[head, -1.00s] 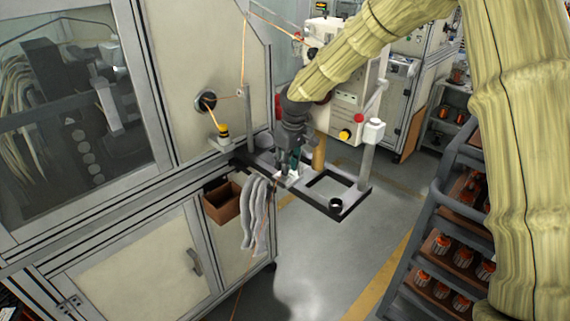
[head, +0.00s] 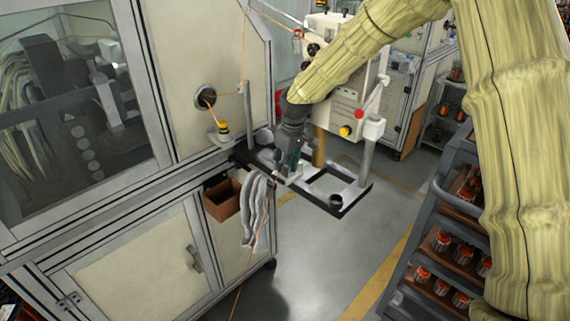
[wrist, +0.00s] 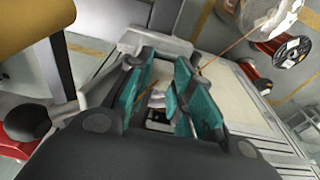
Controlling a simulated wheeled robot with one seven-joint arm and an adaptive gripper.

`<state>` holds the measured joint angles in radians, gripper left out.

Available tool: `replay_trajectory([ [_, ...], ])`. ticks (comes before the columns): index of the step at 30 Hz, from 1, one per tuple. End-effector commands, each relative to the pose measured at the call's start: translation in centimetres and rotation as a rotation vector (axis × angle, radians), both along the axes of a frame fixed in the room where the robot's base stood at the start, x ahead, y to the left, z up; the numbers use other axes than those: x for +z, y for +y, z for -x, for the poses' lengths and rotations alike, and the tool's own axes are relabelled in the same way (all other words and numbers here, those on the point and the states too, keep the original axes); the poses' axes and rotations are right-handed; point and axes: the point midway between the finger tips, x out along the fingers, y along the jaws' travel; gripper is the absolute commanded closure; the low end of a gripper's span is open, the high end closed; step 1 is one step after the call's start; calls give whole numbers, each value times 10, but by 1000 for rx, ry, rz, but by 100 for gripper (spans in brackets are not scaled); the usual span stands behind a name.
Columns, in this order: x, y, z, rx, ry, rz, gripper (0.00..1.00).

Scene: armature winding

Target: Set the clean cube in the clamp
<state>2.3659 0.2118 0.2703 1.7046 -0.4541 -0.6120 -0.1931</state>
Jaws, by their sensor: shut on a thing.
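My gripper (head: 291,174) points down at the dark frame (head: 335,211) that juts from the machine. In the wrist view, its teal fingers (wrist: 166,88) are closed in around a small pale piece (wrist: 157,97). I cannot tell whether this piece is the clean cube; the fingers hide most of it. A light grey block (wrist: 155,43) lies just beyond the fingertips; whether it belongs to the clamp is unclear. I cannot make out the clamp for certain.
Grey cloths (head: 256,205) hang beside a brown open box (head: 222,199) at the machine's side. A rack of orange parts (head: 440,240) stands right. Floor between is clear.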

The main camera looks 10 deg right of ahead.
Motion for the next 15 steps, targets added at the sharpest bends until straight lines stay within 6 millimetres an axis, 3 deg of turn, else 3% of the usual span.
replay_trajectory([
  [6, -1, 0, 0, 0, 0, 0, 85],
  [11, -1, 0, 0, 0, 0, 0, 53],
  [15, 0, -2, 0, -1, 0, 1, 53],
])
